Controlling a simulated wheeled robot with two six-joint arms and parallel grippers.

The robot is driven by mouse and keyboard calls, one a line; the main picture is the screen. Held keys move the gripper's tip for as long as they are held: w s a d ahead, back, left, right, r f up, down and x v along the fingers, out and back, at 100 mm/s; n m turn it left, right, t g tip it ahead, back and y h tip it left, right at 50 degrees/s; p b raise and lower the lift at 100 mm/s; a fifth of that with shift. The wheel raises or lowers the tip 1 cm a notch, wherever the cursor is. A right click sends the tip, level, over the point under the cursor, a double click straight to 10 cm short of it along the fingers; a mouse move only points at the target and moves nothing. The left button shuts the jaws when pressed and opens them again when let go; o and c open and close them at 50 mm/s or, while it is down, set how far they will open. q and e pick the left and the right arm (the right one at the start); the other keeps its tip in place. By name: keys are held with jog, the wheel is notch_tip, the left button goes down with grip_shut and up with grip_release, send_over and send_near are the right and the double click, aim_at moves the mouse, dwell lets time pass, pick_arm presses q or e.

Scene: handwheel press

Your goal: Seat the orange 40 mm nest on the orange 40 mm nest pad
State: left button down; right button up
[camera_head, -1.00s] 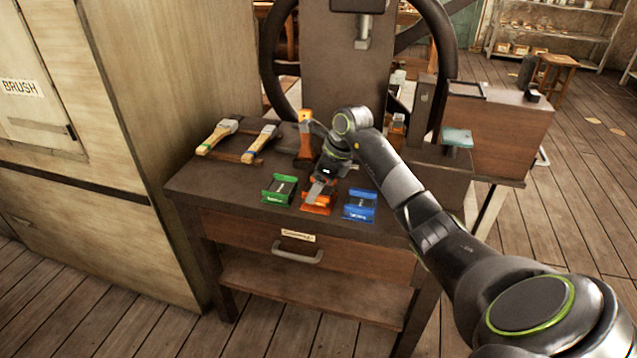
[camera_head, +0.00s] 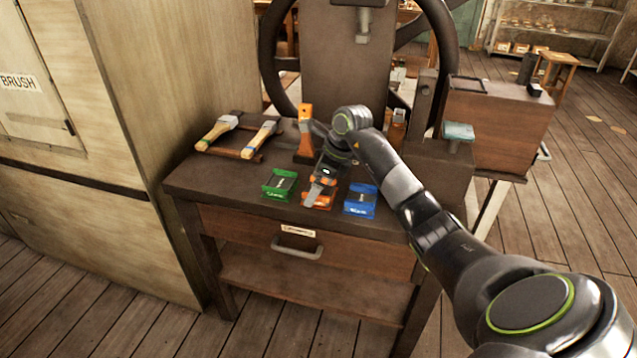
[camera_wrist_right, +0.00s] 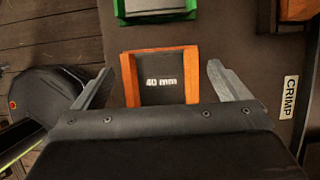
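The orange 40 mm nest (camera_head: 319,201) stands on the bench between a green one and a blue one, partly covered by my right gripper. In the right wrist view it is an orange channel with a dark floor marked "40 mm" (camera_wrist_right: 161,81). My right gripper (camera_wrist_right: 160,70) is open, with one finger on each side of the nest and a visible gap at both sides. It also shows from above in the head view (camera_head: 322,184). I cannot make out a separate orange nest pad with certainty. My left gripper is not in view.
The green nest (camera_head: 279,184) and blue nest (camera_head: 360,201) stand close on either side. Two brushes (camera_head: 240,136) lie on a rack at the back left. An orange-topped upright block (camera_head: 305,122) stands behind. The press with its handwheel (camera_head: 270,52) rises at the back.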

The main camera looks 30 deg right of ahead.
jog(key=shift+f, duration=0.1)
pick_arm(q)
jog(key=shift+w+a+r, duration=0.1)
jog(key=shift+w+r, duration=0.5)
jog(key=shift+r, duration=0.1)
pick_arm(e)
jog(key=v, duration=1.7)
jog(key=shift+d+r, duration=0.15)
jog(key=shift+r, duration=0.05)
